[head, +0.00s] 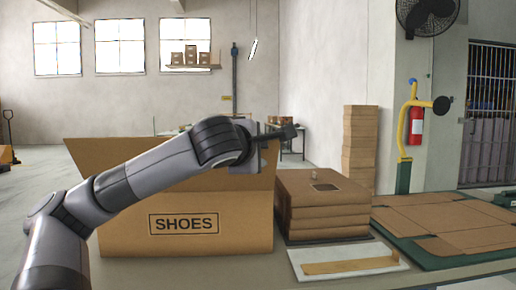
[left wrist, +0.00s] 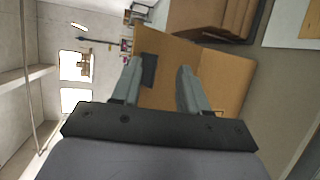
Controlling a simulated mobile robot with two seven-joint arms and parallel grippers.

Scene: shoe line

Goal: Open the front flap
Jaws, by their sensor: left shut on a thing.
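The brown cardboard box marked SHOES (head: 125,235) stands on the work surface in the head view. Its front flap (head: 95,160) rises above the labelled front wall, with my left arm crossing in front of it. My left gripper (head: 275,150) is at the flap's right upper part, shut on it; the exact contact is hard to see. In the left wrist view my left gripper (left wrist: 158,80) shows two grey fingers with cardboard, seemingly the front flap (left wrist: 160,98), between and beyond them. The box interior is hidden. My right gripper is not in view.
A stack of flat brown boxes (head: 325,210) stands right of the box. A white sheet with a brown strip (head: 350,265) lies before it. A flattened carton (head: 450,218) lies on a green mat (head: 405,245) at the right. Floor behind is mostly open.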

